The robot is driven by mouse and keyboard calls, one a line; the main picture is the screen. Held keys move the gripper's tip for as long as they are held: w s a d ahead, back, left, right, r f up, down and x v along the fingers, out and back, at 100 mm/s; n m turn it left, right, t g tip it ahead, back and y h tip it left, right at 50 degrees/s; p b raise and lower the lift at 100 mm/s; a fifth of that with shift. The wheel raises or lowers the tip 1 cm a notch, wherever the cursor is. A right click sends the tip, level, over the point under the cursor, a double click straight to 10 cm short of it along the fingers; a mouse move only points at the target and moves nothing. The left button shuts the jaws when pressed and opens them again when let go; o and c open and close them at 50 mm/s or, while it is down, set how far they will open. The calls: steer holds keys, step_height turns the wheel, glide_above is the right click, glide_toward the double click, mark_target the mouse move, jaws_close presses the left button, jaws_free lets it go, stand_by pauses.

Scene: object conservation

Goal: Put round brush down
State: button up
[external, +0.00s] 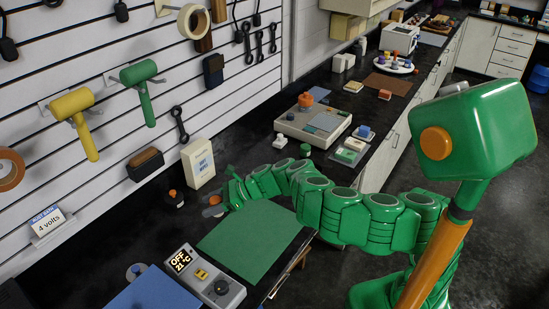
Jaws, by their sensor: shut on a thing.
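My green segmented arm reaches left across the dark counter. My gripper (226,190) is at its far end, low over the counter beside the green mat (255,238). The gripper is small in the view and its fingers are partly hidden by the wrist. A small grey and orange piece at its tip looks like the round brush (213,204), and the gripper is shut on it. I cannot tell whether the brush touches the counter.
A small dark bottle (176,198) and a white box (198,163) stand close behind the gripper. A grey heating plate (205,275) and a blue mat (153,291) are in front. A scale (312,122) stands farther back. Tools hang on the slatted wall (60,140).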

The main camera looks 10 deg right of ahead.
steer(key=w+d+m+t+h, duration=0.1)
steer(key=w+d+m+t, duration=0.35)
steer(key=w+d, duration=2.1)
steer(key=shift+w+a+f, duration=0.95)
steer(key=shift+w+f, duration=0.55)
steer(key=shift+w, duration=0.4)
steer(key=shift+w+a+f, duration=1)
steer(key=shift+w+f, duration=0.5)
steer(key=shift+w, duration=0.35)
steer(key=shift+w+a+f, duration=0.95)
steer(key=shift+w+f, duration=0.55)
steer(key=shift+w, duration=0.4)
steer(key=shift+w+a+f, duration=0.15)
steer(key=shift+w+f, duration=0.15)
steer(key=shift+f, duration=1.6)
steer(key=shift+f, duration=0.1)
